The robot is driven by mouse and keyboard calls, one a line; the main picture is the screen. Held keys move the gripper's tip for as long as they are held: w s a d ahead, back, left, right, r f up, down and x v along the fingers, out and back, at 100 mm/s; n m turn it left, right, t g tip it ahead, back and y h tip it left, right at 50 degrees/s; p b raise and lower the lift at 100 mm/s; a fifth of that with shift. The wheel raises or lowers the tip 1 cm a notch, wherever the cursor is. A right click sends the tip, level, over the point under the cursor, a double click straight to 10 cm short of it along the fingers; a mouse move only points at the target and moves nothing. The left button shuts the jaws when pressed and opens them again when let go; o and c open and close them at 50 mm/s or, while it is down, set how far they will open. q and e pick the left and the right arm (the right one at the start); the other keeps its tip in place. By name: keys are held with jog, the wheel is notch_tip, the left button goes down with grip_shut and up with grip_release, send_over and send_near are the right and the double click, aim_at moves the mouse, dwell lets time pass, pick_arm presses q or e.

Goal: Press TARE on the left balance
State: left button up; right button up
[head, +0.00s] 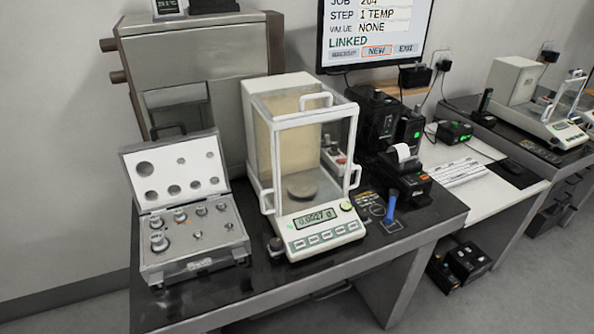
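The left balance (322,215) stands on the dark top of the left weighing table, with a glass draft shield and white handles. Its round pan (302,187) looks empty through the glass. The display (315,218) shows small digits that look like 0.0007, hard to read for sure. Below it is a row of several grey-green buttons (326,236); their labels are too small to read, so I cannot tell which one is TARE. A round yellow-green mark (346,206) sits right of the display. Neither of my grippers is in view.
An open weight case (190,262) stands left of the balance. A blue-handled brush (391,208) and a small printer (405,175) are to the right. A monitor (372,30) hangs behind. Another balance (543,105) stands on the far right table. The front table edge is clear.

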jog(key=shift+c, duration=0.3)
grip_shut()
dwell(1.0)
